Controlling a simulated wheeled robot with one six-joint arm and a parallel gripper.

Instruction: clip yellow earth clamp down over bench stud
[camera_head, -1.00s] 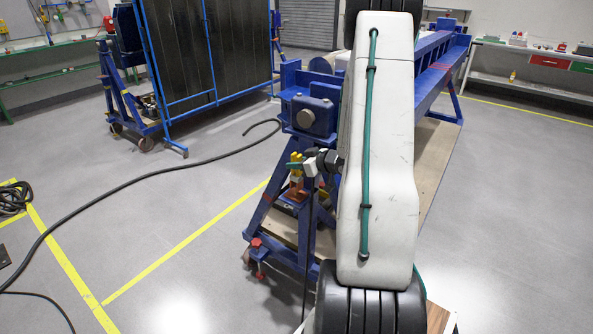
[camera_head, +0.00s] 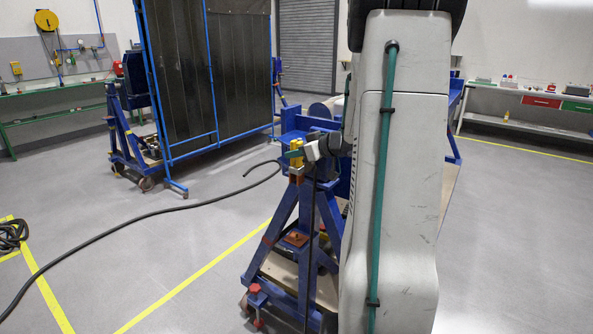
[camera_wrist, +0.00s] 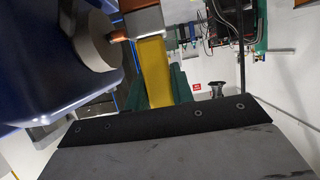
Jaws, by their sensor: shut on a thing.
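My gripper (camera_head: 293,154) is shut on the yellow earth clamp (camera_head: 296,170), which hangs in front of the blue stand. The clamp also shows in the wrist view (camera_wrist: 155,72) between my teal fingers. Its far end meets a pale block with a copper-coloured part (camera_wrist: 121,37). That part lies close to a grey round boss (camera_wrist: 92,42); I cannot tell whether they touch. In the head view a small brown plate (camera_head: 295,239) sits on the stand well below the clamp. I cannot make out the bench stud for certain.
The blue stand (camera_head: 283,222) carries red knobs low down. A black cable (camera_head: 140,222) curves over the floor at left. A blue-framed dark screen (camera_head: 238,75) stands behind. Open grey floor lies left and right. My arm hides much of the stand.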

